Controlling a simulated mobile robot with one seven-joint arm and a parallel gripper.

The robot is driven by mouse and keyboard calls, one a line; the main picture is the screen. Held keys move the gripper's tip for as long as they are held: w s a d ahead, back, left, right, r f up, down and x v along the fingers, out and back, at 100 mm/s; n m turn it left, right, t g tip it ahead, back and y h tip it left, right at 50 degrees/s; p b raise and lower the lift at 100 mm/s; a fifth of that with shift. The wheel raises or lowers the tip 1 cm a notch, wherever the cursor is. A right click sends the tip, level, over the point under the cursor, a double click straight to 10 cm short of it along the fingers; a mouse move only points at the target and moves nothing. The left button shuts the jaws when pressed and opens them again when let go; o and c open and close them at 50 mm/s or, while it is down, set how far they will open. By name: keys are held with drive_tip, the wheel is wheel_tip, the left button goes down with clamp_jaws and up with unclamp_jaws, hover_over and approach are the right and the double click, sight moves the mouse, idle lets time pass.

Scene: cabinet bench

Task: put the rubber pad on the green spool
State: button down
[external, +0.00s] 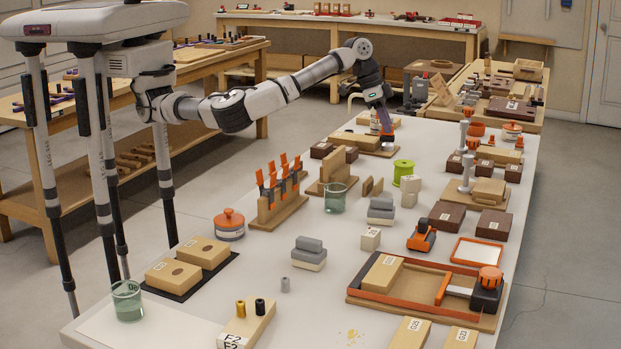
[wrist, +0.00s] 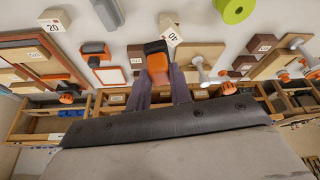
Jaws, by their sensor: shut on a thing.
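The green spool (external: 403,172) stands upright on the white bench, and part of it shows at the top edge of the wrist view (wrist: 235,8). My gripper (external: 385,124) is above the bench, farther back than the spool in the external view. In the wrist view its purple fingers (wrist: 162,85) are shut on an orange and black piece (wrist: 157,62), apart from the spool. I take this piece for the rubber pad, but its shape is partly hidden by the fingers. Nothing lies on the part of the spool that shows.
A pale numbered block (external: 410,185) stands close beside the spool. A green-tinted beaker (external: 335,198) and grey-topped blocks (external: 381,211) are nearby. A slotted wooden rack (external: 278,210) holds orange-handled tools at the left.

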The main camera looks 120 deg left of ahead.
drive_tip(key=a+r+n+p, duration=0.15)
drive_tip(key=a+r, duration=0.25)
drive_tip(key=a, duration=0.5)
drive_tip(key=a+r+p, duration=0.2)
drive_tip(key=a+r, duration=0.2)
drive_tip(key=a, duration=0.5)
drive_tip(key=p, duration=0.4)
hover_over(402, 163)
drive_tip(key=shift+y, duration=0.4)
wheel_tip(402, 163, down, 20)
drive_tip(key=shift+a+f, duration=0.1)
drive_tip(key=shift+f, duration=0.1)
drive_tip(key=c, duration=1.3)
unclamp_jaws()
drive_tip(key=shift+o, duration=0.2)
